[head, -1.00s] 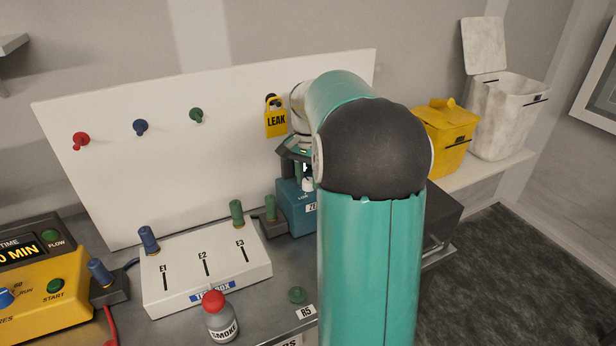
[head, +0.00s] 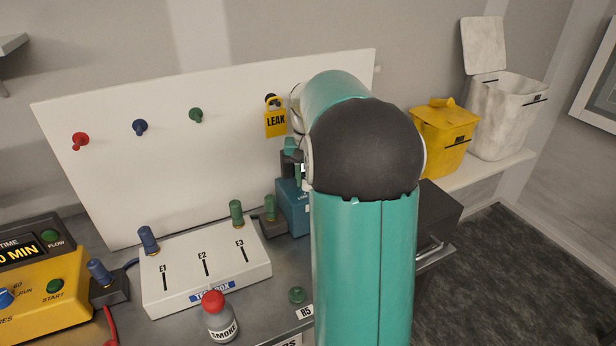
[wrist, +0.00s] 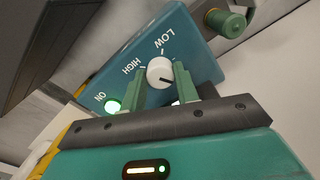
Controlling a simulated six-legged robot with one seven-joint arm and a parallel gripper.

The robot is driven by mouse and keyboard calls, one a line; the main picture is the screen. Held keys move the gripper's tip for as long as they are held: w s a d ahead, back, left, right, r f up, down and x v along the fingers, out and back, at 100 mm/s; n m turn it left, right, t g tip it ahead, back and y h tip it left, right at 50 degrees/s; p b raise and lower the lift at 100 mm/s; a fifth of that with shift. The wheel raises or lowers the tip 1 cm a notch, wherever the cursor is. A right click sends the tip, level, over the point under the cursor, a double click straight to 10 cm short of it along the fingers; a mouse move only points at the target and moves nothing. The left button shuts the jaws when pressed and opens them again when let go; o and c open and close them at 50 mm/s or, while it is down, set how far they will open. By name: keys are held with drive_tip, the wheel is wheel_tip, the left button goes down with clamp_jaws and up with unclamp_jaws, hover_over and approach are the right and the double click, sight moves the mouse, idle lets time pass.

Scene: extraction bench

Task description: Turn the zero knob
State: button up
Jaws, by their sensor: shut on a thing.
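The white knob (wrist: 160,72) with a dark pointer line is on the face of a blue box (wrist: 205,65). The pointer line runs toward the right finger in the wrist view. In the head view the blue box (head: 293,208) is partly hidden behind my arm, and the knob cannot be made out there.
A white test box (head: 205,270) stands left of the blue box, with a smoke bottle (head: 218,318) in front. A green post (head: 270,208) stands close to the blue box.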

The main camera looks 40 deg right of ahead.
drive_tip(key=o, duration=1)
drive_tip(key=shift+c, duration=0.2)
drive_tip(key=shift+r, duration=0.1)
wheel_tip(320, 180, up, 14)
